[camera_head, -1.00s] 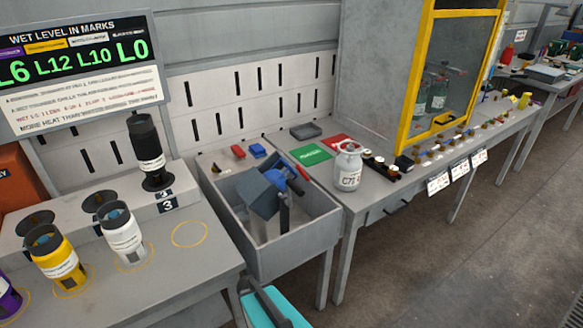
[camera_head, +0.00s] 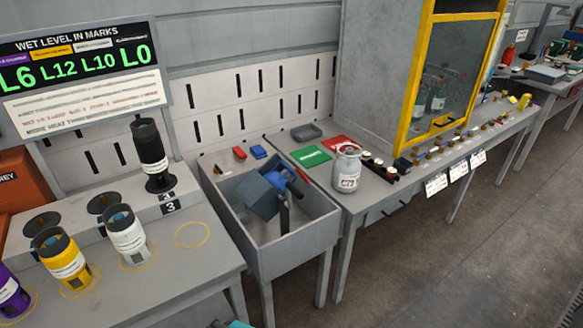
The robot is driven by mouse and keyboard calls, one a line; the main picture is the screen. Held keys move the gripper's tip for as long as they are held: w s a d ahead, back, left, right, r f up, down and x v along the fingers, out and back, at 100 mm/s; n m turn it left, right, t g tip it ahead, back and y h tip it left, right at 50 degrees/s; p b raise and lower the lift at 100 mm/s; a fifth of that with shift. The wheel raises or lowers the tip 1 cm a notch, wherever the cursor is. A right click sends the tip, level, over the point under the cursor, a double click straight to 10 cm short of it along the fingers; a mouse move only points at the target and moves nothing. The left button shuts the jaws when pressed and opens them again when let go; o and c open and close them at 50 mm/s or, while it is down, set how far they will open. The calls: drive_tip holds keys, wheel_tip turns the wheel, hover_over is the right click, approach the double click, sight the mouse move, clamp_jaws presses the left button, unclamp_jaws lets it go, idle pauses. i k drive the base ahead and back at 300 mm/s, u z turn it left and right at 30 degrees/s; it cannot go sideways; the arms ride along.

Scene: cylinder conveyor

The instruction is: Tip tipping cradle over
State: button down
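The tipping cradle (camera_head: 260,196) is a blue-grey, box-like holder on a dark upright post. It stands tilted inside a deep grey trough (camera_head: 295,239) in the middle of the view, with dark blue and red parts at its right side. Whether anything lies in the cradle I cannot tell. Only a small teal piece of my arm shows at the bottom edge, well in front of and below the trough. My gripper's fingers are not in view.
Yellow (camera_head: 62,259), white (camera_head: 126,236) and purple (camera_head: 10,294) canisters stand on the left table, with an empty yellow ring (camera_head: 192,235) beside them. A black canister (camera_head: 150,155) stands on a raised block. A white jar (camera_head: 347,168) stands right of the trough.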

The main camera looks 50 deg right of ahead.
sight(262, 199)
drive_tip(key=z, duration=1.5)
drive_tip(key=k, duration=0.1)
drive_tip(key=u, duration=3.2)
drive_tip(key=k, duration=0.85)
drive_tip(key=z, duration=0.45)
